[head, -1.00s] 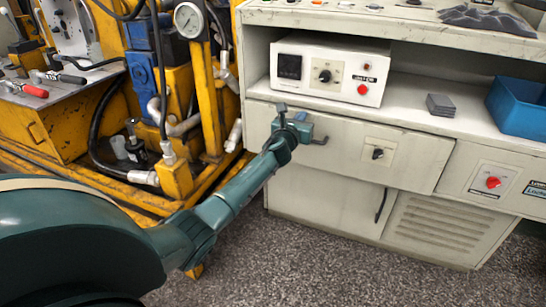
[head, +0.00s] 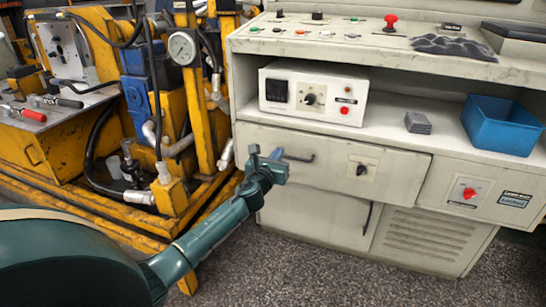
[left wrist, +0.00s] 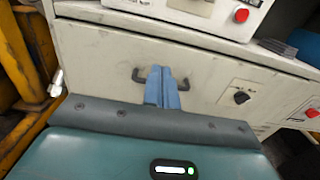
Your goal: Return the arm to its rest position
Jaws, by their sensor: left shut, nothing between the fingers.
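My left arm (head: 208,238) is teal and reaches in from the lower left in the head view. My left gripper (head: 276,154) is in front of the white cabinet's drawer (head: 325,160), just left of the drawer's dark handle (head: 301,159) in the picture. In the left wrist view the two blue fingers (left wrist: 161,88) are pressed together with nothing between them. They partly cover the drawer handle (left wrist: 139,76); whether they touch it I cannot tell. The drawer looks closed. My right gripper is not in view.
The white cabinet (head: 290,215) stands close ahead. Its shelf holds a white control box (head: 325,92), a grey block (head: 418,123) and a blue bin (head: 500,130). A yellow hydraulic rig (head: 70,150) with hoses and a gauge (head: 182,47) stands left. Speckled floor (head: 300,275) is clear in front.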

